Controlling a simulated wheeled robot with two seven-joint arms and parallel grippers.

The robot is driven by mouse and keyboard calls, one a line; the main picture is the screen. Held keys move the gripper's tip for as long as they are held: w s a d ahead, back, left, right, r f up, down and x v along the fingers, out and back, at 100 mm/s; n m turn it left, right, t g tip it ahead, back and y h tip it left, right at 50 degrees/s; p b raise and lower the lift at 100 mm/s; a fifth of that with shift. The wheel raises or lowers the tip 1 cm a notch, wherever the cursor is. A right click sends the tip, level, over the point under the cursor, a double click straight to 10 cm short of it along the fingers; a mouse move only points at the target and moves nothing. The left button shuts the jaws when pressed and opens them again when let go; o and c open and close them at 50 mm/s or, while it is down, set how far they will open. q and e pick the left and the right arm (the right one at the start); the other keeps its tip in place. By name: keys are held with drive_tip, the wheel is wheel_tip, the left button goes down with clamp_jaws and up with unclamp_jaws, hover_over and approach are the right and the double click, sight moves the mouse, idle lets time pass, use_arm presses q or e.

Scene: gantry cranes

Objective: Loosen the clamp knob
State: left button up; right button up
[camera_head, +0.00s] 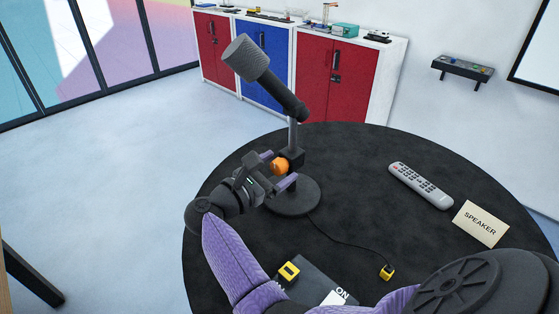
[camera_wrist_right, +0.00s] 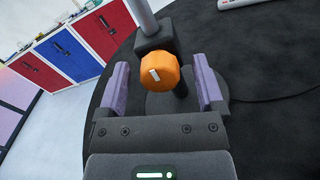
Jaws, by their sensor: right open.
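The orange clamp knob (camera_head: 280,166) sits on the black clamp block (camera_head: 293,156) of the microphone stand. In the right wrist view the knob (camera_wrist_right: 158,74) is rounded, with a pale mark on its face. My right gripper (camera_head: 278,173) is open, its two purple fingers (camera_wrist_right: 163,88) on either side of the knob, with gaps visible on both sides. The grey microphone (camera_head: 258,68) tilts up and left on its boom above the round base (camera_head: 293,196). My left gripper is not in view.
The round black table (camera_head: 350,150) also carries a grey remote (camera_head: 420,185), a SPEAKER card (camera_head: 481,223) and a black ON-marked box (camera_head: 318,282). A cable runs to a yellow plug (camera_head: 387,272). Red and blue cabinets (camera_head: 262,60) stand behind.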

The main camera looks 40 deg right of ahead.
drive_tip(key=shift+a, duration=0.1)
drive_tip(key=c, duration=0.3)
clamp_jaws()
drive_tip(key=shift+n, duration=0.3)
drive_tip(key=shift+n+b, duration=0.4)
drive_tip(key=shift+n, duration=0.6)
drive_tip(key=n, duration=0.3)
drive_tip(key=shift+n, duration=0.4)
drive_tip(key=n, duration=0.3)
drive_tip(key=shift+w+n, duration=0.1)
drive_tip(key=shift+n, duration=0.2)
drive_tip(key=shift+n+p, duration=0.6)
drive_tip(key=shift+n, duration=1.5)
